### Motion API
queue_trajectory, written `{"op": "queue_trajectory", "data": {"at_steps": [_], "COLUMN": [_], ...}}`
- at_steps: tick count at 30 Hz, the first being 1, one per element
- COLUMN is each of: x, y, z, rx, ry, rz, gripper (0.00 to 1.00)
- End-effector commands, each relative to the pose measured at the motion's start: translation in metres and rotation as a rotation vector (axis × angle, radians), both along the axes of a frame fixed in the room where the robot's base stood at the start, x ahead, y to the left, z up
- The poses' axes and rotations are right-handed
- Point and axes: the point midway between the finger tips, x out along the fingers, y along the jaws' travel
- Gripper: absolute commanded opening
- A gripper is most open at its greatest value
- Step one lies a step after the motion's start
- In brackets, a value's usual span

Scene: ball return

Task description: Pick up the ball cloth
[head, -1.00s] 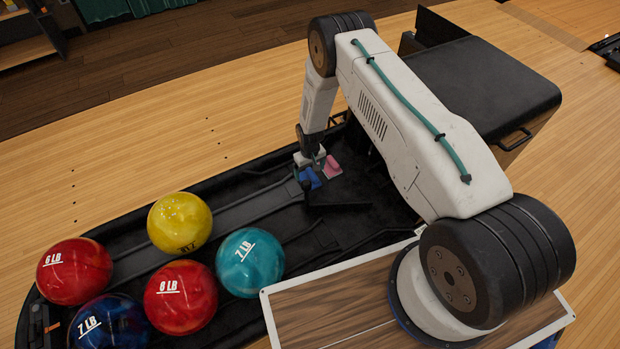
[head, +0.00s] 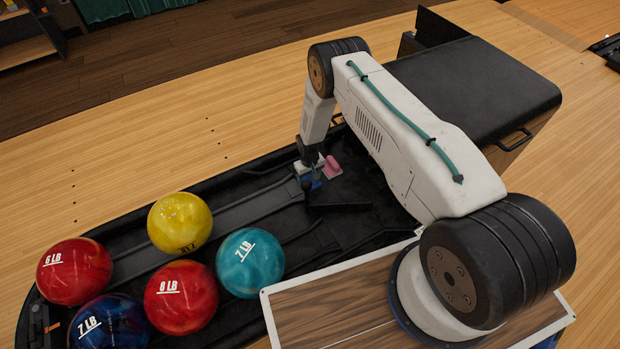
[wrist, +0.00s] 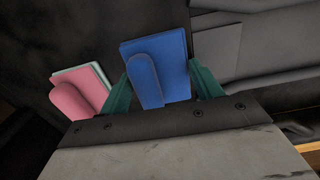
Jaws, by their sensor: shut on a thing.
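A flat blue folded cloth (wrist: 171,62) with a rounded blue strip along its front is between the two teal fingers of my gripper (wrist: 160,82) in the wrist view. My gripper is shut on this blue cloth. In the head view my gripper (head: 308,180) is low in the black ball return, and the blue cloth (head: 316,184) is partly hidden by it. A similar pink piece (wrist: 76,99) with a pale green layer lies just left of the gripper in the wrist view. In the head view this pink piece (head: 332,165) is to the gripper's right.
Several bowling balls, including a yellow one (head: 180,222) and a teal one (head: 250,262), sit at the left end of the black return tray (head: 240,190). A dark-topped box (head: 475,85) stands at the right behind my arm. A low black ledge (head: 338,207) is near the gripper.

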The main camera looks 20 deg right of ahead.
Motion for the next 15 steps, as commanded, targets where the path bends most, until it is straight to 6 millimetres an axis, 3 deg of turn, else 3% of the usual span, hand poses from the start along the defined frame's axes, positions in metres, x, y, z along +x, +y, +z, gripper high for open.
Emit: {"op": "queue_trajectory", "data": {"at_steps": [8,15], "x": [0.001,0.002], "y": [0.0,0.0], "z": [0.011,0.055], "rx": [0.0,0.001], "ry": [-0.002,-0.003], "rz": [0.0,0.0], "gripper": [0.43,0.43]}}
